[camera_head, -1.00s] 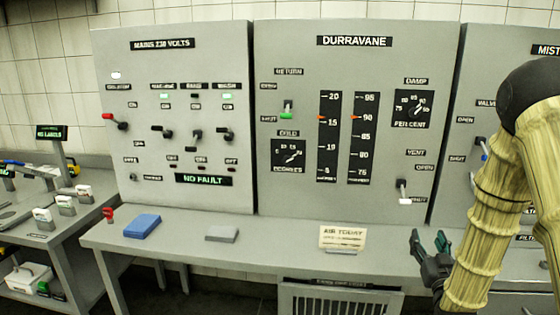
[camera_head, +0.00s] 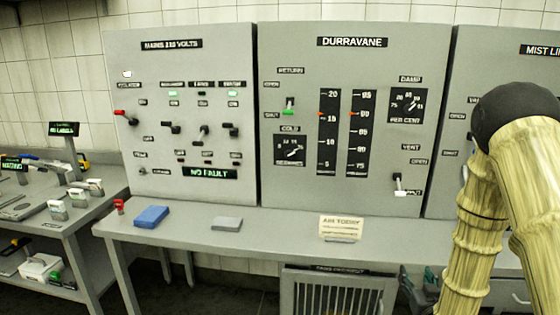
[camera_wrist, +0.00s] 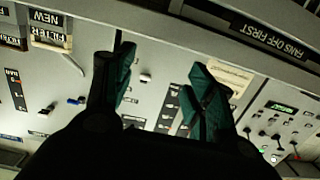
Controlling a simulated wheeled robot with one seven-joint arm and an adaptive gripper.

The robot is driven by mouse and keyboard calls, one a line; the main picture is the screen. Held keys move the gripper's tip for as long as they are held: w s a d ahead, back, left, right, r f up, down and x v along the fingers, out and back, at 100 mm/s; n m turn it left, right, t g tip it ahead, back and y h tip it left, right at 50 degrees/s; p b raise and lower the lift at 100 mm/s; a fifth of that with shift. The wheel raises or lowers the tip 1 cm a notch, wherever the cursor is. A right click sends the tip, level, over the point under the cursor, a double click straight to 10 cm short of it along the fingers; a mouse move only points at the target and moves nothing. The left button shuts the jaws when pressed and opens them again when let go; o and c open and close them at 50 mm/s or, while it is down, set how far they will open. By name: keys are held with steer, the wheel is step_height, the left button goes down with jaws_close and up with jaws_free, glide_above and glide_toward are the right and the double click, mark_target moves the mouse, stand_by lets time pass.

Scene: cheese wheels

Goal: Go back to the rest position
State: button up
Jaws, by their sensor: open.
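My gripper (camera_head: 420,288) is at the lower right of the head view, in front of the bench's front edge and partly hidden by my sleeved arm. In the wrist view its two green-padded fingers (camera_wrist: 160,90) stand apart with nothing between them. The wrist view looks at the bench and panels upside down. The gripper touches nothing that I can see.
The grey bench (camera_head: 270,228) holds a blue block (camera_head: 151,216), a grey block (camera_head: 227,223) and an "AIR TODAY" card (camera_head: 341,227). The Durravane panel (camera_head: 350,120) stands behind. A side table (camera_head: 40,222) with tools is at left.

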steer(key=s+a+f+g+y, duration=0.1)
steer(key=s+a+f+g, duration=0.3)
steer(key=s+f, duration=0.45)
steer(key=s+a+f+g, duration=0.4)
steer(key=s+f, duration=0.2)
steer(key=f, duration=0.6)
steer(key=s+a+f+g, duration=0.2)
steer(key=s+f+g, duration=0.1)
steer(key=s, duration=0.6)
steer(key=s+a+f+g+y, duration=0.1)
steer(key=s+a+f+g, duration=0.1)
steer(key=s, duration=0.7)
steer(key=s+a+f+n+g, duration=0.1)
steer(key=s+a+f+g, duration=0.2)
steer(key=s+f, duration=0.3)
steer(key=s+a, duration=0.1)
steer(key=s, duration=0.2)
steer(key=shift+s+a+g, duration=0.2)
steer(key=shift+s+g, duration=0.1)
steer(key=shift+s, duration=0.05)
steer(key=shift+c, duration=0.4)
